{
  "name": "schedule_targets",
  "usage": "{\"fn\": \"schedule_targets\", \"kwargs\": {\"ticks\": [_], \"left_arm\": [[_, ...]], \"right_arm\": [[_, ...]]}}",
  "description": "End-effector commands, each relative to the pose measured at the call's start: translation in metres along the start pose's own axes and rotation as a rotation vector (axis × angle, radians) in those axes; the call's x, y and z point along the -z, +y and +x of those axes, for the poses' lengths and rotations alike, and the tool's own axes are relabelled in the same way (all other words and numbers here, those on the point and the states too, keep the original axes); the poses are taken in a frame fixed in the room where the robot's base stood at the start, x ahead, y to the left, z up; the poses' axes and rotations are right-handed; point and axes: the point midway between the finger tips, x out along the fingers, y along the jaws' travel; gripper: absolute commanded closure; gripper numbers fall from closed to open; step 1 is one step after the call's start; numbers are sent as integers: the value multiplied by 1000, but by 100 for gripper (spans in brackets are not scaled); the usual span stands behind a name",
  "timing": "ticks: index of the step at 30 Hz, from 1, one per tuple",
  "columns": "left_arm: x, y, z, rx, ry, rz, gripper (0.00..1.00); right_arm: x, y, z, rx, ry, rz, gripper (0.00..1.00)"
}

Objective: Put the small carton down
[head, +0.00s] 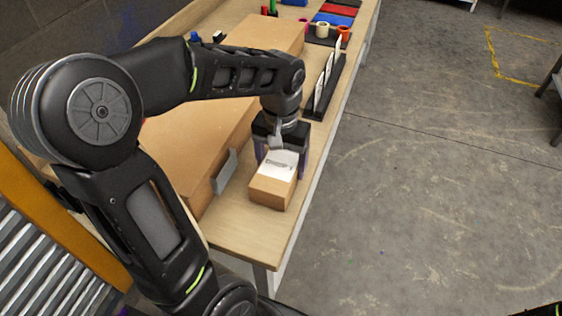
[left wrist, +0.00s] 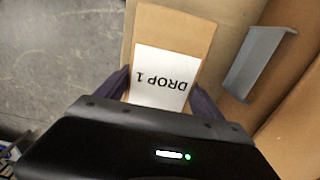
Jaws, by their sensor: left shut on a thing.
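The small carton (head: 274,186) is a brown box with a white label on top, at the near end of the wooden table (head: 246,233). My left gripper (head: 281,164) points down from above with its fingers on both sides of the carton, shut on it. In the left wrist view the carton (left wrist: 176,28) sits between the two dark fingers (left wrist: 160,88), and its label reads "DROP 1". I cannot tell whether the carton's underside touches the tabletop. My right gripper is not in view.
A black rack (head: 325,88) with upright white cards stands farther back along the right edge.

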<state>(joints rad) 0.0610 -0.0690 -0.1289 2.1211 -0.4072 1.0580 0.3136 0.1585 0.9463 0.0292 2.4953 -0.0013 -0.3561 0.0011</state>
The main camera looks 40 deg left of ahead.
Motion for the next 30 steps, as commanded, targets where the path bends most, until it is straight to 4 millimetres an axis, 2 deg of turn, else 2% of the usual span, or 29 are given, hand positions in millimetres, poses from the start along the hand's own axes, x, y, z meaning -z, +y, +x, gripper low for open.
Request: {"fn": "schedule_targets", "kwargs": {"ticks": [10,11,12,18,26,30], "left_arm": [[0,0,4,0,2,0,89],[0,0,3,0,0,0,20],[0,0,3,0,0,0,17],[0,0,3,0,0,0,1],[0,0,2,0,0,0,1],[1,0,-5,-1,3,0,1]], "right_arm": [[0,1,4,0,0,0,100],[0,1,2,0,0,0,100],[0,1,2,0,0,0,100],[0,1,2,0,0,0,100],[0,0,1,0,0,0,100],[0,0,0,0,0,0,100]]}}
